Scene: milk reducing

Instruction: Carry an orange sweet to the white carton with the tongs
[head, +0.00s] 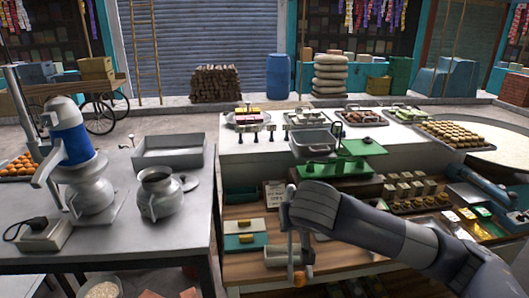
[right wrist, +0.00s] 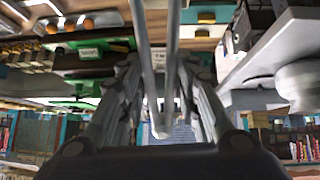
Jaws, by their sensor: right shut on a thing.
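My right gripper (head: 303,222) is shut on the metal tongs (head: 290,252), which hang down below it at the front of the stall. In the right wrist view the tongs (right wrist: 157,65) run between my fingers. A small orange-brown ball (head: 303,277), seemingly an orange sweet, is at the lower end of the tongs; I cannot tell whether they grip it. A pale open carton (head: 274,258) sits on the wooden shelf just left of the tongs, partly hidden by them. More orange sweets (head: 18,166) lie on a tray at the far left. My left gripper is not in view.
A green scale (head: 335,168) is behind my gripper. The left metal table holds a blue-and-grey machine (head: 75,145), a metal jug (head: 160,192) and a tray (head: 168,150). A walkway gap separates the tables.

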